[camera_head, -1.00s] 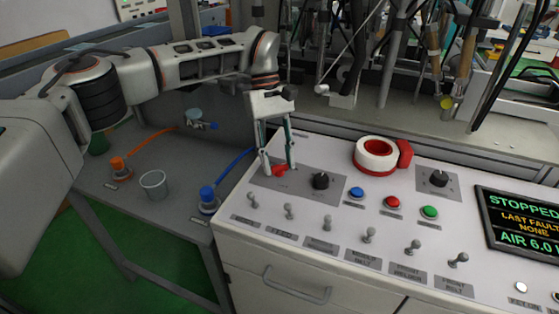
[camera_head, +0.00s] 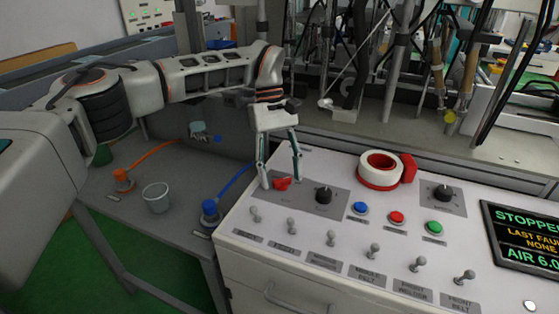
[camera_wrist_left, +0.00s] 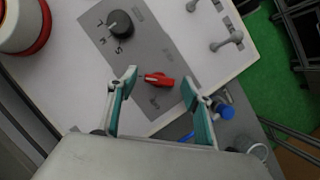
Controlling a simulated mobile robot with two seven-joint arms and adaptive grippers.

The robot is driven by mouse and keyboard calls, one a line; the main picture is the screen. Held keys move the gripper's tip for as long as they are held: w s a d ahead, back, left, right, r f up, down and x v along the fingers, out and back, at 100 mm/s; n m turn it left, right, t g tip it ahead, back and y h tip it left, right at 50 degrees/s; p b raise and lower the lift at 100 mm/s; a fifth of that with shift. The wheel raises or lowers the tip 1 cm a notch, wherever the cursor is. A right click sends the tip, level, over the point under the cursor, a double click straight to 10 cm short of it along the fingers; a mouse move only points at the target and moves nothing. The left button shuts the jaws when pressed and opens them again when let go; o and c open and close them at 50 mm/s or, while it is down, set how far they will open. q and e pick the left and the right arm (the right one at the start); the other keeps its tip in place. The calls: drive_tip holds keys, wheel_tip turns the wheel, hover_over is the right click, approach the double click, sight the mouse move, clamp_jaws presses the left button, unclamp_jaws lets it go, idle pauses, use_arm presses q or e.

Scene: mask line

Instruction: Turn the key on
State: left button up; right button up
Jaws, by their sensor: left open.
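The key is a small red handle (camera_head: 282,183) on a grey plate (camera_head: 312,204) at the left end of the white control panel. It also shows in the left wrist view (camera_wrist_left: 158,79), lying across the gap between the fingers. In the left wrist view the teal-lined fingers (camera_wrist_left: 162,82) stand apart from the key on both sides. The small lettering by the key is too blurred to read. My right gripper is not in view.
A black knob (camera_head: 324,194) sits right of the key on the same plate. Toggle switches (camera_head: 292,226) line the panel front. A screen (camera_head: 522,235) reads STOPPED.

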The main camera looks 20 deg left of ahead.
use_arm(q)
drive_tip(key=v, duration=1.2)
